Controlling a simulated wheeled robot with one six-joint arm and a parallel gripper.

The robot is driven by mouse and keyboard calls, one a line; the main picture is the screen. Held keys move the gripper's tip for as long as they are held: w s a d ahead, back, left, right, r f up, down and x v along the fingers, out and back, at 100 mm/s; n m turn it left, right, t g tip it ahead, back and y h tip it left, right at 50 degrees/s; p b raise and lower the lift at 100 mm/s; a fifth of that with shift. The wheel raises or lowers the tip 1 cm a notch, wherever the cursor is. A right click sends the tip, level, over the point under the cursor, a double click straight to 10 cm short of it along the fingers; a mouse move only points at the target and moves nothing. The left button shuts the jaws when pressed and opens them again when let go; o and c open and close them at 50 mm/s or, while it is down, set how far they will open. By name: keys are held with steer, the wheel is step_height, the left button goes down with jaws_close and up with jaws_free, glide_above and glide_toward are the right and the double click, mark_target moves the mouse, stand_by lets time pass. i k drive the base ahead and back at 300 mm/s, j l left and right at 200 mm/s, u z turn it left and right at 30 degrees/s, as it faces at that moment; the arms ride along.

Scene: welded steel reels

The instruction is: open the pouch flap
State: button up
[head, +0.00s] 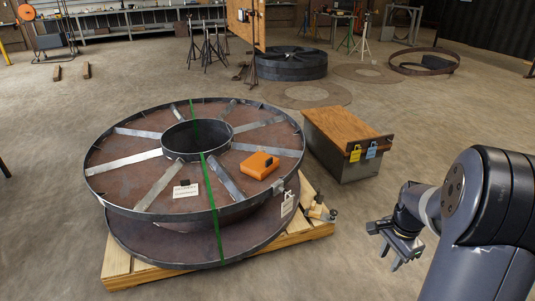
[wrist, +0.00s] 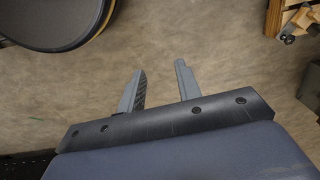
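A small pale pouch-like piece (head: 287,203) hangs on the outer rim of the steel reel (head: 110,200), on its right side. It is too small to tell whether its flap is open or shut. My gripper (head: 396,262) hangs over bare floor to the right of the reel and pallet, well apart from the pouch. In the wrist view the two fingers of my gripper (wrist: 161,70) stand apart with only floor between them. No pouch can be made out in the wrist view.
The reel lies on a wooden pallet (head: 118,262), with an orange case (head: 259,165) and a white paper (head: 187,190) on top. A wood-topped metal box (head: 345,155) stands behind, with yellow and blue tags. Floor between pallet and gripper is clear.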

mark_target(259, 162)
steer(key=i+u, duration=0.2)
steer(key=u, duration=0.25)
steer(key=i+l+u, duration=0.1)
steer(key=i+u, duration=0.15)
steer(key=u, duration=0.25)
steer(key=i+l+u, duration=0.35)
steer(key=i+l, duration=0.9)
